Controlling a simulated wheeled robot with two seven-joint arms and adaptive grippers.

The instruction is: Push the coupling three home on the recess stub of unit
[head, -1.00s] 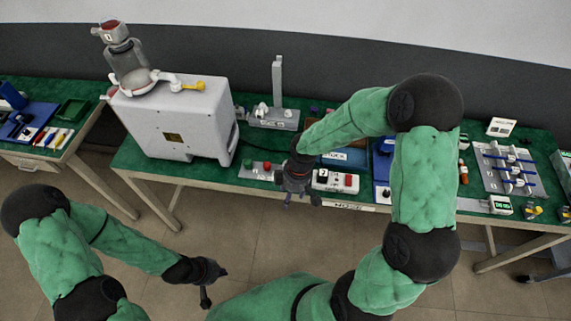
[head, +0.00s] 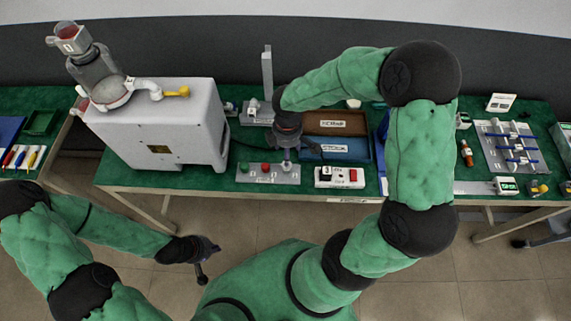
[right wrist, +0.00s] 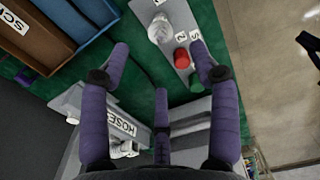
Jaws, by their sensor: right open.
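The unit is a white box (head: 165,130) with a clear canister on top and a yellow-tipped spout; I cannot make out its recess stub. A grey plate (head: 250,177) in front of it holds a green, a red and a pale coupling. The pale coupling (right wrist: 160,30), at the plate's right end, is probably number three; the red (right wrist: 181,58) and green (right wrist: 194,82) ones show beside it. My right gripper (head: 287,158) hangs over that end, also seen in the right wrist view (right wrist: 160,60), its three purple fingers spread and empty. My left gripper (head: 205,268) hangs off the table's front.
A brown tray (head: 305,119) and a blue tray (head: 362,150) lie right of my right gripper. A hose rack with a tall post (head: 267,75) stands behind it. A small white switch box (head: 338,184) sits at the front edge. My right arm hides part of the table.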

